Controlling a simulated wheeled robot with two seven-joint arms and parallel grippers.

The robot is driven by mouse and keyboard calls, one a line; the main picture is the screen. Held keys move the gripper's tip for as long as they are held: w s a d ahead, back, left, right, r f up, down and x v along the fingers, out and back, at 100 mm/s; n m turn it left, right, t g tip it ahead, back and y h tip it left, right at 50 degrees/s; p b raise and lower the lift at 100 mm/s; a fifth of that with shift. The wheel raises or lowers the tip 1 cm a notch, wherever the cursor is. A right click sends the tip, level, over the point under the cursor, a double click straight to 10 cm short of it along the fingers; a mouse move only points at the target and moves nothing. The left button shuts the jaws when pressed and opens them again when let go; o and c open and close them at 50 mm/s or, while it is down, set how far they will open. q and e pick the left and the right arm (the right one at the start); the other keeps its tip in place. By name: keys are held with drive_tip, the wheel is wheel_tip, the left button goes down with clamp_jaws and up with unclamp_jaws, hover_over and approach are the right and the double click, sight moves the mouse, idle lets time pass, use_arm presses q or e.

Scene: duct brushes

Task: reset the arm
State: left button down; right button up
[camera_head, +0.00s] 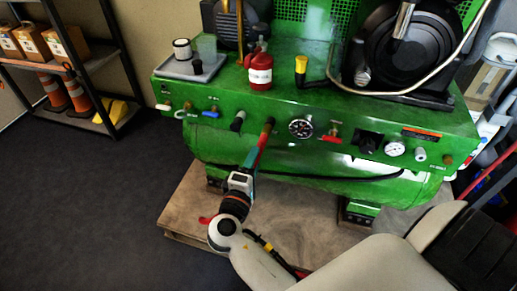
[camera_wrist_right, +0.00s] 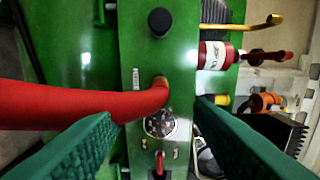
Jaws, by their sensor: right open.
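My right arm reaches in from the lower right in the head view. Its right gripper (camera_head: 258,152) is in front of the green machine's front panel (camera_head: 340,112). In the right wrist view the two green fingers of the right gripper (camera_wrist_right: 155,110) are spread apart. A red, hose-like piece (camera_wrist_right: 90,102) with an orange-brown end at the panel runs to the left above the left finger; whether it touches the finger I cannot tell. In the head view its brown end (camera_head: 267,130) shows just beyond the fingers. My left gripper is not in view.
A round gauge (camera_head: 301,127), knobs and small levers line the panel close to the gripper. A red canister (camera_head: 259,70) and a grey tray (camera_head: 178,69) sit on top. A shelf (camera_head: 110,112) with boxes and cones stands left. The dark floor (camera_head: 90,190) at left is clear.

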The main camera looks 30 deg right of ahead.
drive_tip(key=shift+s+a, duration=0.35)
drive_tip(key=shift+a, duration=0.05)
